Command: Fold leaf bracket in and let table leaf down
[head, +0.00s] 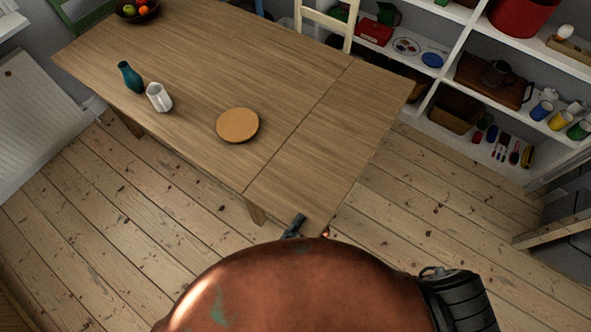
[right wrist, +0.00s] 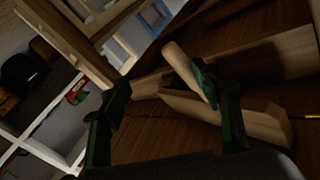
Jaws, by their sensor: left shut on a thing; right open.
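The wooden table leaf (head: 325,150) is level with the tabletop (head: 230,60), beyond a straight seam. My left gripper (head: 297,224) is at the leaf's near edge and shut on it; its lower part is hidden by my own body. My right gripper (right wrist: 163,80) is below the table, open, with its dark green fingers apart. A pale wooden bar with a rounded end (right wrist: 181,66) lies by the right fingertip, partly behind it. A pale wooden piece that looks like the leaf bracket (right wrist: 262,122) is beyond the right finger. I cannot tell whether the fingers touch either.
A round cork mat (head: 238,125), a white jug (head: 159,97), a teal vase (head: 130,77) and a fruit bowl (head: 136,9) stand on the tabletop. A chair (head: 325,20) is at the far side. White shelves (head: 480,30) stand at right. Floor right of the leaf is clear.

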